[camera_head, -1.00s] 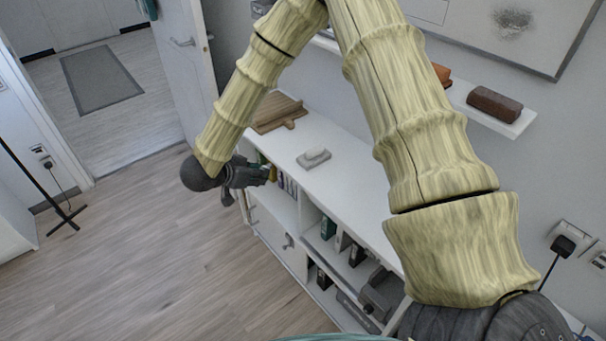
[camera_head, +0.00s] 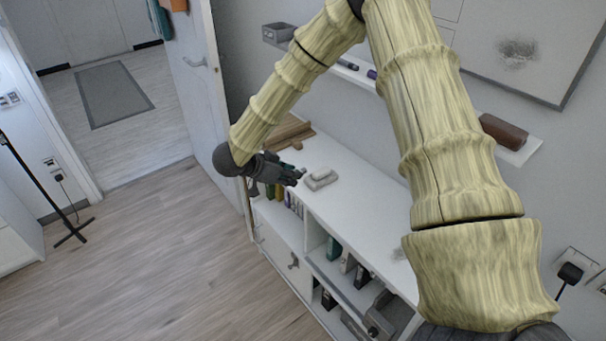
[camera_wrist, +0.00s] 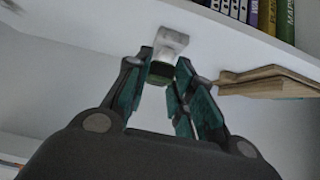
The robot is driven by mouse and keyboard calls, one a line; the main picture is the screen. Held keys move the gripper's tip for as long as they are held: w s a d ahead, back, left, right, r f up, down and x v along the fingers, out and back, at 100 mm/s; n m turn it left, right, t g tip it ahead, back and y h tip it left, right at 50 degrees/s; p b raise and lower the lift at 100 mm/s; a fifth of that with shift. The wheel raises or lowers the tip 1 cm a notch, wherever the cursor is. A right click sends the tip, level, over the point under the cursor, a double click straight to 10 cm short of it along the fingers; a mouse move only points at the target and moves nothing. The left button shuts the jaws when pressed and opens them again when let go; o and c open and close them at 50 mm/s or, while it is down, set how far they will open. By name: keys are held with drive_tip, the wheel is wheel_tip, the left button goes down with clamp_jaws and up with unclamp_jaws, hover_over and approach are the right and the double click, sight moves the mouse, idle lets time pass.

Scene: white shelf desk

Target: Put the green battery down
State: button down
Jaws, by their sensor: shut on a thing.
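My gripper (camera_head: 296,176) is at the left end of the white shelf desk (camera_head: 345,200), level with its top or just above it. In the wrist view my gripper (camera_wrist: 163,80) has its teal-lined fingers closed around a small dark green piece, the green battery (camera_wrist: 160,73). Only a short end of the battery shows, and the fingers hide the rest. I cannot make the battery out in the head view. A pale grey block (camera_head: 320,179) lies on the desk top just right of the fingertips. It also shows beyond the battery in the wrist view (camera_wrist: 171,41).
A wooden board (camera_head: 290,132) lies at the back of the desk top, and in the wrist view (camera_wrist: 265,82) right of the fingers. A wall shelf with a brown case (camera_head: 503,131) hangs behind. The desk top's middle is clear.

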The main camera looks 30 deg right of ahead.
sight(303, 169)
drive_tip(key=d, duration=0.3)
drive_tip(key=d+p, duration=0.1)
drive_tip(key=d, duration=0.1)
drive_tip(key=shift+w+f, duration=0.15)
drive_tip(key=shift+w, duration=0.2)
drive_tip(key=shift+d+f, duration=0.2)
drive_tip(key=shift+d, duration=0.05)
drive_tip(key=shift+f+p, duration=0.75)
drive_tip(key=shift+f, duration=0.9)
drive_tip(key=shift+f, duration=0.55)
drive_tip(key=c, duration=1.2)
unclamp_jaws()
